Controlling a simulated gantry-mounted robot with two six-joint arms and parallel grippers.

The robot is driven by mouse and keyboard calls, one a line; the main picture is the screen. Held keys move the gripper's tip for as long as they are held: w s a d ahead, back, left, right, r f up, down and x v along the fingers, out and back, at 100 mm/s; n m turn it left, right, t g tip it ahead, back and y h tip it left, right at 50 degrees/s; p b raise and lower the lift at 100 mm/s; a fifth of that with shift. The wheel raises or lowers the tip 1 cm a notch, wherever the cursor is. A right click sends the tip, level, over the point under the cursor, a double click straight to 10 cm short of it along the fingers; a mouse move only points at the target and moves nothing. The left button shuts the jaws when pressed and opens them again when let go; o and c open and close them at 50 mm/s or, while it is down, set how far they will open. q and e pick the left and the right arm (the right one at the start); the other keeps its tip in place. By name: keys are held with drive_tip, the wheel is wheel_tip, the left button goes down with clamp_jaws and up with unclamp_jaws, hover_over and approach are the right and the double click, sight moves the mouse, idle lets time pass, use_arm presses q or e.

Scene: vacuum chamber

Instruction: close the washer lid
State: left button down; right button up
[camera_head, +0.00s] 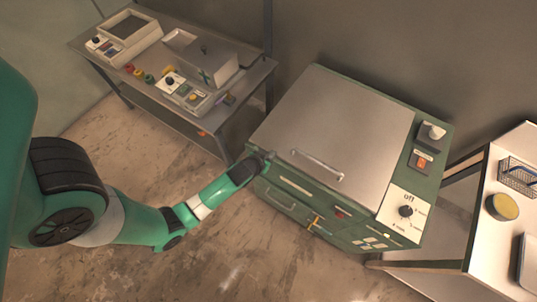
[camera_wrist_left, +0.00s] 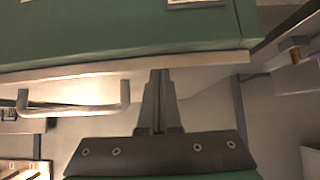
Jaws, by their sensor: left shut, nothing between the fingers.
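The washer is a green box (camera_head: 345,232) with a flat grey metal lid (camera_head: 340,120) on its top. In the camera_head view the lid lies about level over the top, and I cannot tell whether a small gap stays under it. Its bar handle (camera_head: 317,165) is near the front edge; it also shows in the left wrist view (camera_wrist_left: 75,108). My left gripper (camera_head: 266,158) is at the lid's front left corner. In the left wrist view its fingers (camera_wrist_left: 160,75) are together and empty, close to the lid's edge; contact is unclear. My right gripper is out of view.
A dial panel (camera_head: 405,211) is at the washer's right front. A grey table (camera_head: 180,98) with instruments stands at the back left. A white table (camera_head: 490,235) with a wire basket (camera_head: 518,178) and a yellow round container (camera_head: 503,207) is at right. The floor in front is clear.

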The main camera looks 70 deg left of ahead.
use_arm(q)
wheel_tip(320, 180, up, 4)
drive_tip(key=p, duration=0.4)
drive_tip(key=shift+p, duration=0.3)
drive_tip(key=p+v, duration=0.2)
drive_tip(key=v, duration=0.8)
drive_tip(key=shift+r, duration=0.2)
drive_tip(key=shift+w+a, duration=0.1)
drive_tip(key=shift+w, duration=0.05)
